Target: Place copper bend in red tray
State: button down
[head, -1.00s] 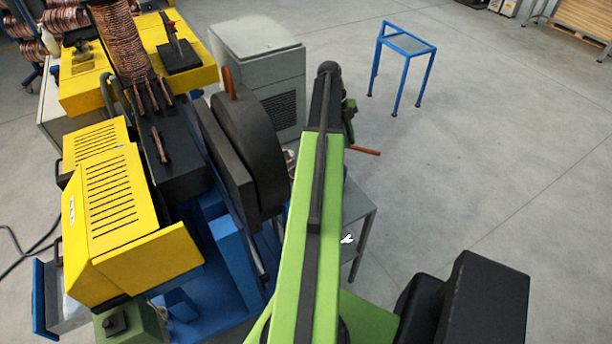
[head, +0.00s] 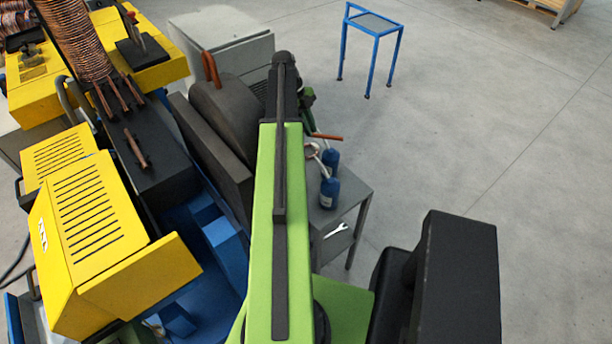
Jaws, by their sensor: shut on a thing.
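My green and black arm runs up the middle of the head view, and its end hides most of my gripper (head: 310,118). The gripper is shut on the copper bend (head: 328,136), of which a short orange-brown length sticks out to the right of the arm. The bend's other part is hidden, so its full shape cannot be told. No red tray is visible in this view.
A dark machine wheel (head: 228,110) with a copper hook-shaped piece (head: 210,68) stands left of my arm. A grey side table (head: 350,195) with blue bottles (head: 329,190) is close on the right. A blue-framed table (head: 375,22) stands farther back. Open floor lies right.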

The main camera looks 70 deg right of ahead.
aim_at(313, 183)
notch_tip(313, 183, down, 27)
jog(key=b, duration=2.5)
jog(key=shift+s+d, duration=0.1)
jog(key=shift+s, duration=0.05)
jog(key=shift+r, duration=0.25)
jog(key=c, duration=1.7)
grip_release()
